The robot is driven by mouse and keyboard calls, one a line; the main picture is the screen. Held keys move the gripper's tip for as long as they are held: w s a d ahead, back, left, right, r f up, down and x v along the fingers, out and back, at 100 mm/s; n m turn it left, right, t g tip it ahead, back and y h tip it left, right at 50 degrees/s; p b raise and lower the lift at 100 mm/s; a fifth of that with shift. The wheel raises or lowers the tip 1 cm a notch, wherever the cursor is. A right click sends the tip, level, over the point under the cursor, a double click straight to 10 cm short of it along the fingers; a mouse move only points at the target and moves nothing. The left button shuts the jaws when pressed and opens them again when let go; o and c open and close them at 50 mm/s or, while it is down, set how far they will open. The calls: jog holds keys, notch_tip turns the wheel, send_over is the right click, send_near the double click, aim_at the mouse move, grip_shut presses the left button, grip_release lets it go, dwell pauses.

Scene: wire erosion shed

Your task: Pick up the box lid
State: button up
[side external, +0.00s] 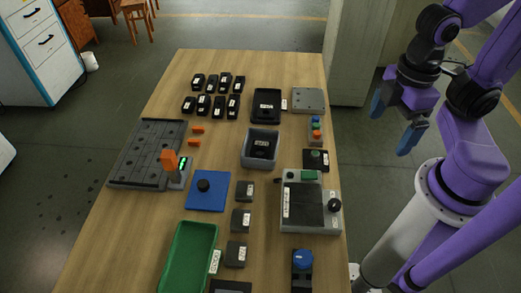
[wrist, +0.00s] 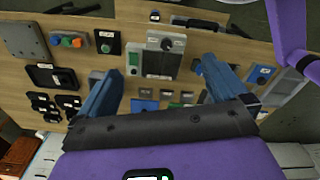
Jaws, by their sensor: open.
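A flat grey square plate (side external: 308,100), which looks like the box lid, lies at the table's far right corner; its label is too small to read. In the wrist view the plate (wrist: 27,42) is at the upper left. An open grey box (side external: 246,158) with a black labelled part (side external: 262,146) inside stands near the table's middle. My gripper (side external: 392,128) is open and empty, in the air to the right of the table, apart from everything. Its two blue fingers spread wide in the wrist view (wrist: 160,64).
Beside the plate are a black tray (side external: 266,94) and a button box (side external: 316,130). A grey machine (side external: 308,223) stands on the right side. Several black blocks (side external: 221,85), a blue pad (side external: 208,198) and a green tray (side external: 187,260) also lie on the table (side external: 285,70).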

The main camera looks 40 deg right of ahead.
jog(key=c, duration=0.6)
jog(key=shift+c, duration=0.2)
jog(key=m, duration=1.3)
send_over(203, 183)
notch_tip(203, 183, down, 9)
notch_tip(203, 183, down, 17)
jog(key=shift+f, duration=0.2)
